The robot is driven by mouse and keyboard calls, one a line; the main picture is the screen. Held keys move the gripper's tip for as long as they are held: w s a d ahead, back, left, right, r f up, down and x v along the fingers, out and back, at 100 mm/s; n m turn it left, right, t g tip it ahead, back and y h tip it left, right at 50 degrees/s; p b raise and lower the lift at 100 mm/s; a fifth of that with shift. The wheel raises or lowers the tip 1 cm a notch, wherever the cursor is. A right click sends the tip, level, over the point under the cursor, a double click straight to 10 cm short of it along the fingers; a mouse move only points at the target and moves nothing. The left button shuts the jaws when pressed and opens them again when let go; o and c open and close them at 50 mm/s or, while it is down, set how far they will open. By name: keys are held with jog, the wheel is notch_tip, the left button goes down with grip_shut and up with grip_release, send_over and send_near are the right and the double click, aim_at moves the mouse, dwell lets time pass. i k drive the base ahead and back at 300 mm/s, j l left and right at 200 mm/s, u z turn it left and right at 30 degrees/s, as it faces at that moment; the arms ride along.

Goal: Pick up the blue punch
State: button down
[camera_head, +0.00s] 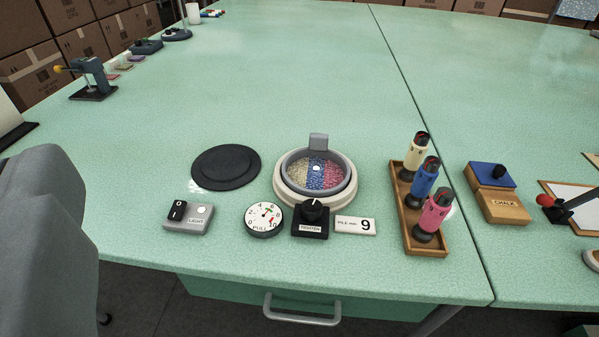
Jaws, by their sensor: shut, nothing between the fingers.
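The blue punch (425,181) stands upright in the middle place of a narrow wooden rack (439,248) on the right half of the green table. It has a black top and a black lower part. The cream punch (415,154) stands behind it and the pink punch (435,213) in front of it, both close to it. The pink punch partly covers the view of its base. My gripper is not in view.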

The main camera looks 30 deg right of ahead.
aim_at(424, 181)
jog(key=k+l, duration=0.25)
jog(key=l, duration=0.15)
jog(key=k+l+z, duration=0.1)
jog(key=k+l, duration=0.15)
jog(key=l, duration=0.15)
jog(key=k+l, duration=0.25)
jog(key=l, duration=0.15)
jog(key=k+l+z, duration=0.1)
jog(key=k+l, duration=0.15)
jog(key=l, duration=0.15)
